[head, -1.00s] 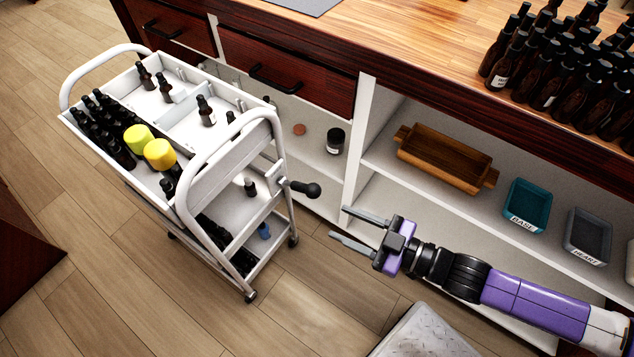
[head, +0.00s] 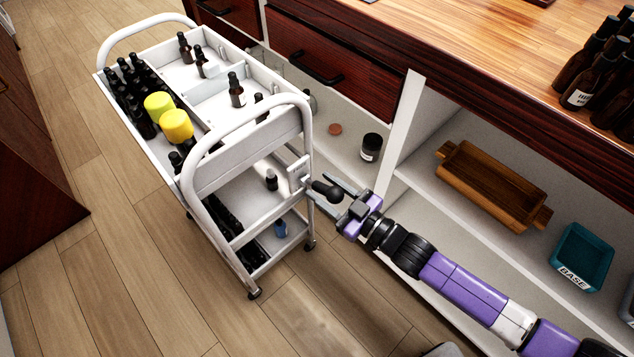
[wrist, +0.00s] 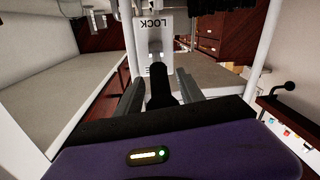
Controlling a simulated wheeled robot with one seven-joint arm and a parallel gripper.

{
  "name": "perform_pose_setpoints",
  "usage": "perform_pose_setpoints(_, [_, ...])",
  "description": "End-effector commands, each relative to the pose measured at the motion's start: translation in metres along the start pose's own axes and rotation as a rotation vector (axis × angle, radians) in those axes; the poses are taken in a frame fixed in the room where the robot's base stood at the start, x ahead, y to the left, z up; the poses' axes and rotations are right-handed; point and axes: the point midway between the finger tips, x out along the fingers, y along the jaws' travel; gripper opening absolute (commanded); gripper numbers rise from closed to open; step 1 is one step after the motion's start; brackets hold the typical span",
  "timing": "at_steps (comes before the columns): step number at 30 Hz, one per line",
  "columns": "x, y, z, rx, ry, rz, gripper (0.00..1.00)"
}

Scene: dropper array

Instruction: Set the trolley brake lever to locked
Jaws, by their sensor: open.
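The white trolley (head: 228,165) stands on the floor left of my arm. Its brake lever (head: 327,191) has a black knob and sticks out from the trolley's right post. In the wrist view the black lever (wrist: 160,88) points toward me between the two fingers, below a white plate (wrist: 154,35) marked LOCK, upside down in that picture. My gripper (head: 338,194) is open with its fingers on either side of the lever. In the wrist view my gripper (wrist: 160,92) shows a gap beside the lever; I cannot tell whether either finger touches it.
An open shelf unit (head: 405,125) stands close behind my arm, with a wooden tray (head: 490,185) and a teal BASE bin (head: 580,258). The floor (head: 150,270) in front is clear.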

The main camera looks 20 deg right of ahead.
Motion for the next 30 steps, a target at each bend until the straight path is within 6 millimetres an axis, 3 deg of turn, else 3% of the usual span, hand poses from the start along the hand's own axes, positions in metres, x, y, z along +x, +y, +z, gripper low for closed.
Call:
perform_pose_setpoints(7, [0.022, -0.001, 0.0, 0.0, 0.0, -0.001, 0.45])
perform_pose_setpoints(18, [0.027, 0.0, 0.0, 0.0, -0.001, 0.0, 0.45])
perform_pose_setpoints(19, [0.026, 0.0, 0.0, 0.0, -0.001, 0.0, 0.43])
perform_pose_setpoints(26, [0.026, 0.0, 0.0, 0.0, 0.0, 0.0, 0.0])
perform_pose_setpoints(30, [0.026, 0.0, 0.0, 0.0, 0.0, -0.001, 0.0])
